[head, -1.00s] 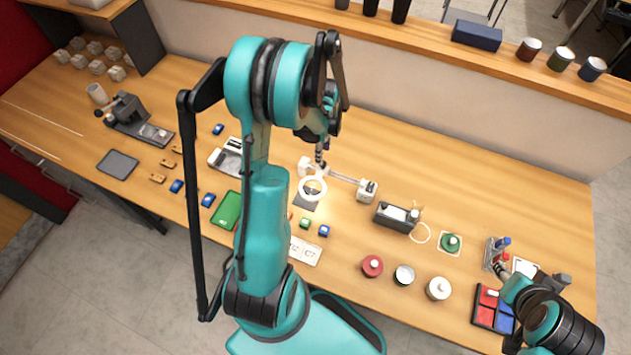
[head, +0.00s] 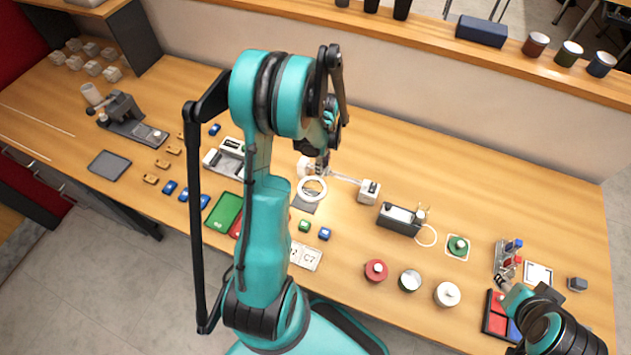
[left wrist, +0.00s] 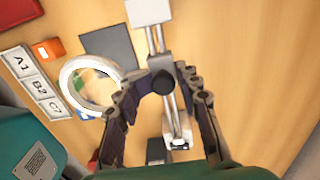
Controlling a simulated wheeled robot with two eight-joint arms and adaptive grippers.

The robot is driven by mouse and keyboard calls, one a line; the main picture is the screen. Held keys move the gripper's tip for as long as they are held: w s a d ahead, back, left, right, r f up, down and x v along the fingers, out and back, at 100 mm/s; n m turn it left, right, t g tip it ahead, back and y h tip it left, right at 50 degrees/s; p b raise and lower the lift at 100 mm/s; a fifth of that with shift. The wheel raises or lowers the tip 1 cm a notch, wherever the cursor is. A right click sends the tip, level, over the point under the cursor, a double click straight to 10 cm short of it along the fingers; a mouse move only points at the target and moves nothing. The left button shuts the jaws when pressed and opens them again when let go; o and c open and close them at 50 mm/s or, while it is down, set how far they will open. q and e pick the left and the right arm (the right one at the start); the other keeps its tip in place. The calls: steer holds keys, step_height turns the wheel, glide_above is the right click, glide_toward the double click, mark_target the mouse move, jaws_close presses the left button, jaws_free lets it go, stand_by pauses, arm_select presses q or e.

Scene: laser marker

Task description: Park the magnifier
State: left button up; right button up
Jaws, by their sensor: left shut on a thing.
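The magnifier is a white ring (head: 324,190) on a slide along a pale metal rail (head: 345,179), with a white block (head: 369,191) at the rail's right end and another at its left. The ring hangs over a dark grey pad (head: 303,205). In the left wrist view, the ring (left wrist: 65,85) is left of the rail, partly over the pad (left wrist: 107,43). My left gripper (head: 321,163) is shut on the magnifier's black knob (left wrist: 163,82); its fingers stand on both sides. My right gripper (head: 504,281) is at far right beside a small stand; its jaw state is unclear.
A label card (head: 305,256) and small orange, green and blue blocks lie near the ring. A grey device (head: 400,219) stands right of the rail. Red, white and pale round containers sit along the front edge. The back middle of the table is clear.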

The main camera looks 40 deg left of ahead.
arm_select(q)
steer(key=shift+w, duration=0.1)
steer(key=shift+w+d+b, duration=0.25)
steer(key=shift+w+d, duration=0.25)
steer(key=shift+d, duration=1)
steer(key=shift+w+d+b, duration=0.3)
steer(key=shift+w+d, duration=0.2)
steer(key=shift+d, duration=0.95)
steer(key=shift+w+d+b, duration=0.25)
steer(key=shift+w+d, duration=0.25)
steer(key=shift+d, duration=1)
steer(key=o, duration=0.6)
steer(key=shift+o, duration=0.2)
steer(key=shift+w+a+f, duration=0.1)
steer(key=shift+a, duration=0.05)
step_height(320, 180, up, 7)
steer(key=p, duration=0.5)
glide_above(350, 178)
steer(key=shift+s, duration=0.2)
